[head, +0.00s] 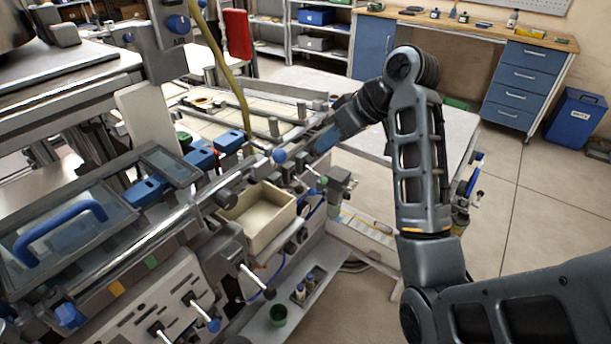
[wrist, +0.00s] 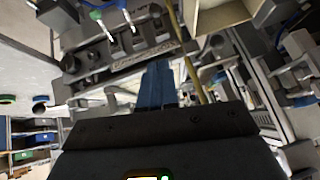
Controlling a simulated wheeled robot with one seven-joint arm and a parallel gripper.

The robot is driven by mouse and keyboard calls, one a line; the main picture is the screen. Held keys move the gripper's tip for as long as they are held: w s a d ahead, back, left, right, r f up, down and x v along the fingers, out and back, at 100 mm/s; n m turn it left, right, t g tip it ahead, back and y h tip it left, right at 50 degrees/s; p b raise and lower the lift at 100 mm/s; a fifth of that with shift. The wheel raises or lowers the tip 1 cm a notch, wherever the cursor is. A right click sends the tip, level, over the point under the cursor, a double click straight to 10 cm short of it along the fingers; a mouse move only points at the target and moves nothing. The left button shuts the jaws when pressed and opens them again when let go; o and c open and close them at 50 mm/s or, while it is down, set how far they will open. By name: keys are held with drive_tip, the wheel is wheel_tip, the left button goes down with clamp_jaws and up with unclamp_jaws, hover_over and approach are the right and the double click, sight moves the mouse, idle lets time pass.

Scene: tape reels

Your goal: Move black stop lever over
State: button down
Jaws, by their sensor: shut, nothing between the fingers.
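My gripper (head: 322,142) is over the right end of the machine, with its blue fingers together and empty. The fingers also show in the wrist view (wrist: 158,68), pointing at the machine parts. I cannot tell for sure which part is the black stop lever. A metal lever with a dark knob (head: 269,293) sticks out of the machine's front panel, well below and left of my gripper. A blue ball knob (head: 279,156) sits left of the fingers, apart from them in the picture. Contact between the fingertips and any machine part cannot be made out.
A cream open bin (head: 258,213) sits in the machine front. A yellow hose (head: 236,75) hangs left of my gripper. Levers with coloured knobs (head: 213,325) jut from the front panel. A pale table (head: 375,125) stands behind my arm.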

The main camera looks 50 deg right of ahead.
hover_over(291, 188)
drive_tip(key=s+d, duration=0.2)
drive_tip(key=s, duration=0.1)
wheel_tip(291, 188, down, 6)
drive_tip(key=f, duration=0.1)
drive_tip(key=shift+s+a+f+p, duration=0.15)
drive_tip(key=shift+f+p, duration=0.25)
drive_tip(key=shift+f, duration=0.45)
drive_tip(key=shift+s+a+f+p, duration=0.15)
drive_tip(key=shift+f+p, duration=0.25)
drive_tip(key=shift+f, duration=0.4)
drive_tip(key=shift+w, duration=0.1)
